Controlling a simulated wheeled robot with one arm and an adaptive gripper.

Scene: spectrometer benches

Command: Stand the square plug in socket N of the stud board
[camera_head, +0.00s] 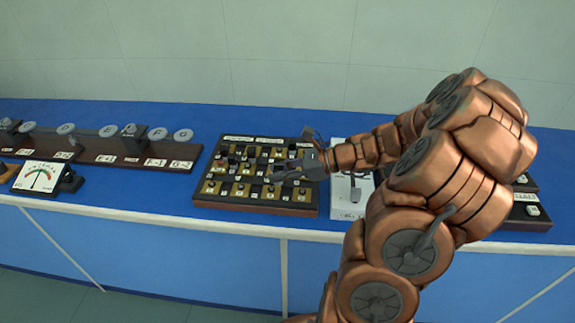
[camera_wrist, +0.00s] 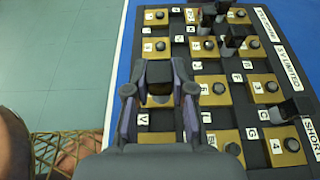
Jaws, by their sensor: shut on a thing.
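The stud board (camera_head: 256,206) lies on the blue bench, a dark base with brass-coloured plates, dark round studs and white letter labels. It also fills the middle of the wrist view (camera_wrist: 262,150). My gripper (camera_wrist: 160,92) is over the board and its two fingers are shut on a dark square plug (camera_wrist: 159,76). The plug sits between the fingertips, with a pale plate visible around its lower edge; whether it touches the board I cannot tell. In the head view my gripper (camera_head: 287,172) reaches in from the right. I cannot make out the N label.
Dark plugs (camera_wrist: 232,38) stand at the board's upper part in the wrist view, and another (camera_wrist: 290,108) stands near the SHORT label. A white panel (camera_head: 346,207) lies right of the board. A dial meter (camera_head: 40,177) and a dark rail with discs (camera_head: 105,150) are at left.

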